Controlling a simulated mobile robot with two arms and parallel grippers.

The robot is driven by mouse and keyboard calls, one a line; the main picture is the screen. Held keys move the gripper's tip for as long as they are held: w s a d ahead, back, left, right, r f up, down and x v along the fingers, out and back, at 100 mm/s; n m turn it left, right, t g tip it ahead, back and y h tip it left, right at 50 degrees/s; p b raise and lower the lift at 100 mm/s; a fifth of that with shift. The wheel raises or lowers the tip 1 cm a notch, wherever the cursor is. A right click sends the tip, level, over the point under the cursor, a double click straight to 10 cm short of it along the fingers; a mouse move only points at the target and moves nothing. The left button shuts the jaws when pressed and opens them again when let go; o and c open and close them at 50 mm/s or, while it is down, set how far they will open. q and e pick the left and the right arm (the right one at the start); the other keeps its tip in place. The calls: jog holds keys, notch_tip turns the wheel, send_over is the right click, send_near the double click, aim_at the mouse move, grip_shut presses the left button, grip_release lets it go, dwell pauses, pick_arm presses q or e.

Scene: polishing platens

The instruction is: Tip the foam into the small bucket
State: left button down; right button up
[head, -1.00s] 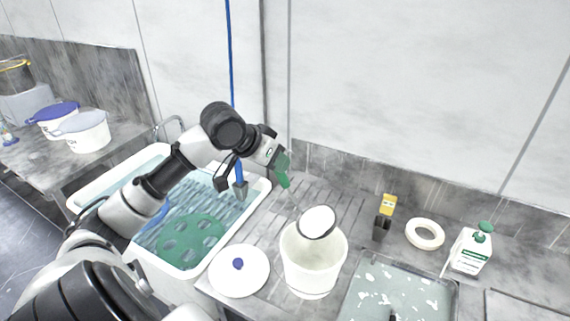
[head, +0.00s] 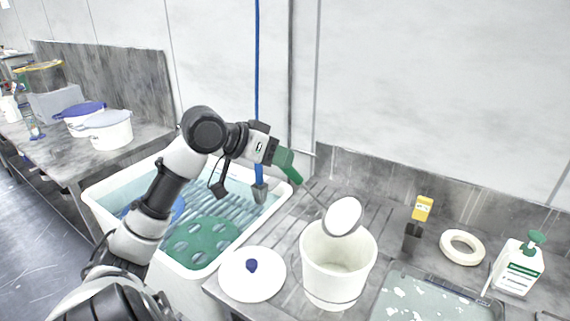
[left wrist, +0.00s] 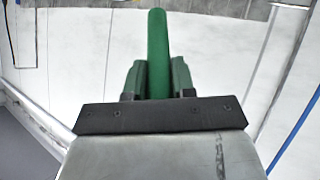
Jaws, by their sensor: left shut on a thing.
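My left gripper (head: 279,157) is shut on the green handle of a ladle-like skimmer. The green handle (left wrist: 157,50) also shows between the fingers in the left wrist view. The skimmer's round head (head: 344,215) holds white foam or shows a white face, I cannot tell which. My right gripper is not in view.
A white lid (head: 252,285) with a blue knob lies left of the bucket. A water basin (head: 130,238) with a green perforated disc is further left. A tray with white patches (head: 425,300), a yellow-topped holder (head: 422,208), a white ring (head: 462,247) and a pump bottle (head: 519,265) are right.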

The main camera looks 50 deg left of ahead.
pick_arm(q)
jog(key=s+a+f+t+h+b, duration=0.1)
jog(key=s+f+t+b, duration=0.3)
jog(key=b, duration=0.7)
notch_tip(320, 180, down, 3)
jog(key=shift+a+r+n+h+b, duration=0.2)
jog(key=shift+a+n+h+b, duration=0.15)
jog(key=shift+a, duration=0.45)
jog(key=shift+s, duration=0.1)
dwell(0.4)
